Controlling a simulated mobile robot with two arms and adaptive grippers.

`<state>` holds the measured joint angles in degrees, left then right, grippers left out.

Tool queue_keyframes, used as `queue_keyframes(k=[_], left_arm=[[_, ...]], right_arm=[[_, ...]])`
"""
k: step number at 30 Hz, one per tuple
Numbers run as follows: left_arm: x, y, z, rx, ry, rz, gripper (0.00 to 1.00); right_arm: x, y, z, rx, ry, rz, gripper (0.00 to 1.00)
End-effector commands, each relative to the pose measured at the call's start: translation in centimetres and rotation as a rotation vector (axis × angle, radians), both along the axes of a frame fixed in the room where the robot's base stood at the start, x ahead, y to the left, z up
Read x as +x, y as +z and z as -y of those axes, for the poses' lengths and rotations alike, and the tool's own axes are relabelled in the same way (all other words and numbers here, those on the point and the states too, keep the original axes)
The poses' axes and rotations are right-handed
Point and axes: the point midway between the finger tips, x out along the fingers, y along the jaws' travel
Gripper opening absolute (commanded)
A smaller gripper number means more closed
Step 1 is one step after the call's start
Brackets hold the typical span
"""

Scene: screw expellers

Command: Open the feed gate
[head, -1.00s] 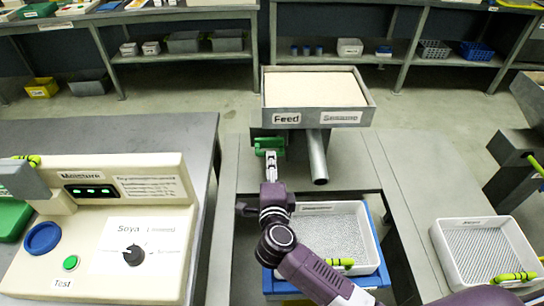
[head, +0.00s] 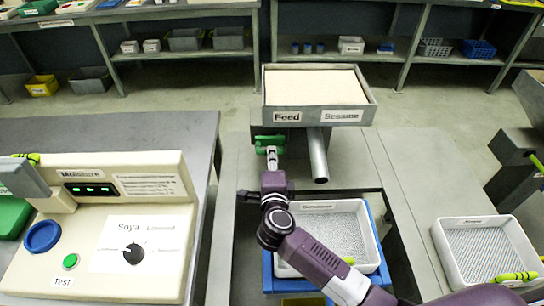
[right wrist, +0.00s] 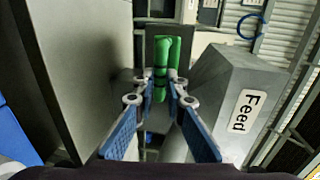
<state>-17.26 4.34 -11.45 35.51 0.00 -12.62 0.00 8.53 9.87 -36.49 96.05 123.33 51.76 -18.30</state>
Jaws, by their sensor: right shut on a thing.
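The feed hopper (head: 368,98) stands at the back centre, full of pale feed and labelled Feed and Sesame. A green gate handle (head: 264,139) sits below its front left corner. My right gripper (head: 271,153) reaches up to this handle and is shut on it. In the right wrist view the green handle (right wrist: 161,52) stands upright between the blue-padded fingers of my right gripper (right wrist: 160,88). The hopper's side with the Feed label (right wrist: 240,112) is close on the right there. The gate plate itself cannot be made out.
A grey chute tube (head: 318,158) slopes down just right of the handle. A white mesh tray (head: 345,222) lies below, partly behind my right arm. Another tray (head: 485,250) is at the right. A moisture meter (head: 110,235) stands on the left table.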

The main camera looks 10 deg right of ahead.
Motion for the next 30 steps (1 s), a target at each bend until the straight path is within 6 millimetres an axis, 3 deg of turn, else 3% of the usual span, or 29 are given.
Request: queue_keyframes(k=[8, 18, 28, 29, 30], left_arm=[[-0.1, 0.3, -0.3, 0.004, -0.002, -0.002, 0.4], [-0.1, 2.3, -0.4, 0.004, -0.002, -0.001, 0.4], [0.1, 2.2, -0.4, 0.004, -0.002, 0.001, 0.4], [0.1, 2.2, -0.4, 0.004, -0.002, 0.002, 0.4], [0.1, 2.2, -0.3, 0.004, -0.002, 0.002, 0.4]], right_arm=[[-0.5, 0.0, -0.2, 0.001, 0.001, -0.003, 0.0], [-4.7, -0.1, -1.0, 0.0, 0.001, -0.006, 0.0], [-4.8, -0.1, -1.1, 0.0, 0.002, -0.002, 0.0], [-4.8, -0.1, -1.1, 0.0, 0.002, -0.002, 0.14], [-4.8, -0.1, -1.1, 0.0, 0.002, -0.002, 0.18]])
